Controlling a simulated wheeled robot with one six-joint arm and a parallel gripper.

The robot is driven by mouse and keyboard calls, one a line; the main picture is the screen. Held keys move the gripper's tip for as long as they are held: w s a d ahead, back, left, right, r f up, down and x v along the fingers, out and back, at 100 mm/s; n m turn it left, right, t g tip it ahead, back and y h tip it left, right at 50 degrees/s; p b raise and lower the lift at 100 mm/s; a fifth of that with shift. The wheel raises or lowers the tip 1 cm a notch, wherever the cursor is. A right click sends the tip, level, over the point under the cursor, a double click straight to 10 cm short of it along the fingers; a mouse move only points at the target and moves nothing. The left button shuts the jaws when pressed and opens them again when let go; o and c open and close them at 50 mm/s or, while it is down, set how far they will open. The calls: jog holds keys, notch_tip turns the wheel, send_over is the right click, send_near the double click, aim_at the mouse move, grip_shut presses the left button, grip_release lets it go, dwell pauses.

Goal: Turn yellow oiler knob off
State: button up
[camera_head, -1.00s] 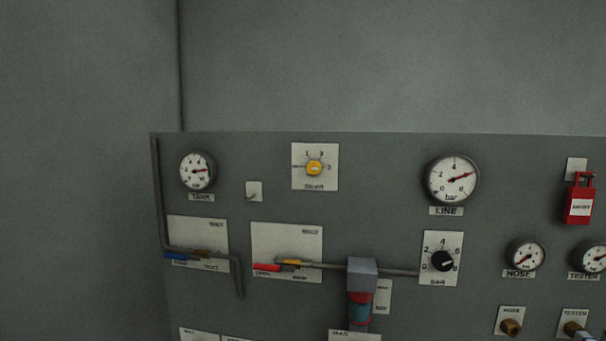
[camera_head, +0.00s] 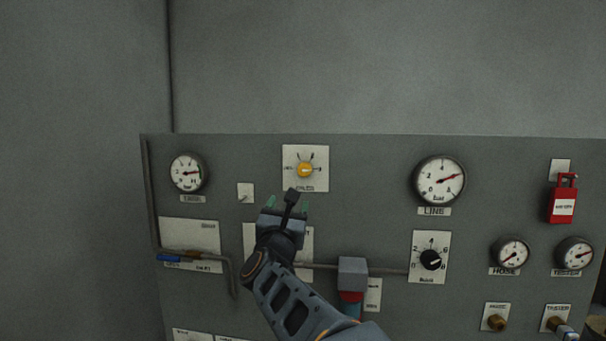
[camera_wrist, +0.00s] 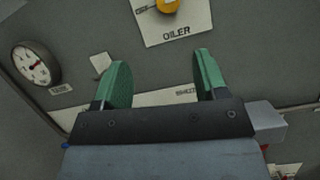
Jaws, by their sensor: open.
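The yellow oiler knob (camera_head: 305,170) sits on a white plate (camera_head: 320,154) with scale marks, high on the grey panel. In the wrist view the knob (camera_wrist: 167,5) is cut by the top edge, above the word OILER. Which mark the knob points to is too small to tell. My gripper (camera_head: 288,206) is in front of the panel, below and slightly left of the knob, apart from it. Its green fingers (camera_wrist: 163,78) are spread with nothing between them.
A round gauge (camera_head: 188,173) and a small switch plate (camera_head: 245,192) are left of the knob. A blue-handled valve (camera_head: 172,258) and pipe are lower left. A LINE gauge (camera_head: 438,181), black knob (camera_head: 431,260) and red lockout (camera_head: 562,200) are to the right. The wall above is clear.

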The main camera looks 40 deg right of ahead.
aim_at(304, 173)
jog(key=shift+m+g+h, duration=0.4)
jog(key=shift+m+h, duration=0.1)
jog(key=shift+m, duration=0.4)
jog(key=p+x, duration=0.2)
jog(key=x, duration=0.2)
jog(key=p+x, duration=0.2)
jog(key=x, duration=0.2)
jog(key=p+x, duration=0.2)
jog(key=x, duration=0.2)
jog(key=shift+s+d+r, duration=0.15)
jog(key=shift+d+r, duration=0.25)
jog(key=shift+d, duration=0.05)
jog(key=shift+w+d+r, duration=0.2)
jog(key=shift+w+d, duration=0.25)
jog(key=shift+d, duration=0.05)
jog(key=shift+c, duration=0.3)
jog(key=c, duration=0.9)
jog(key=shift+o, duration=0.2)
jog(key=shift+f, duration=0.1)
jog(key=shift+f+n+b, duration=0.1)
jog(key=shift+n+b, duration=0.2)
jog(key=shift+b, duration=0.15)
